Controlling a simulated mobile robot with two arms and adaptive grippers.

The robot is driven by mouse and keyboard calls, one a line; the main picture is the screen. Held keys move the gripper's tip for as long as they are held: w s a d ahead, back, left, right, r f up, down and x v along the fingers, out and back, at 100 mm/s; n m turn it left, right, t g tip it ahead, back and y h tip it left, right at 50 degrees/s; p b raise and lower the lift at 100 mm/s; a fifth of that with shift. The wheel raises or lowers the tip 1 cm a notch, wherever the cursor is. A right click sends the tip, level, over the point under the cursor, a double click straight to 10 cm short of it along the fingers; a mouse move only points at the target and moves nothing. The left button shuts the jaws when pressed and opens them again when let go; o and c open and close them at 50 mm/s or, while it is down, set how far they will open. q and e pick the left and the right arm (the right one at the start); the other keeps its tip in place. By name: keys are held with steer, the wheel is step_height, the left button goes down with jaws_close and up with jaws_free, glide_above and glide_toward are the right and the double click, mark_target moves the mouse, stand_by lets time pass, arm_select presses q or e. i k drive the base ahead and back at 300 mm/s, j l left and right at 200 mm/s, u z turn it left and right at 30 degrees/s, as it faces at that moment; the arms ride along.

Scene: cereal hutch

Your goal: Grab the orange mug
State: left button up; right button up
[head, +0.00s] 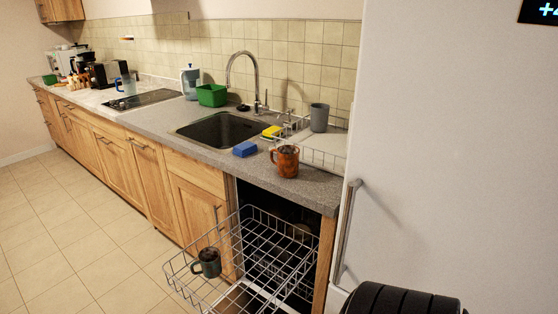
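The orange mug (288,163) stands upright on the grey counter, close to its front edge. It is a brownish orange with a dark inside, and its handle points left. It stands just in front of the wire dish rack (325,158). Neither of my grippers shows in the head view.
A blue sponge (245,149) lies left of the mug, by the sink (222,128). A grey cup (319,117) stands at the rack. Below, the dishwasher's wire rack (265,250) is pulled out and holds a dark mug (208,262). A white fridge (450,150) stands right.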

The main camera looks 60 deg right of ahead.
mark_target(288, 156)
steer(key=z, duration=1.9)
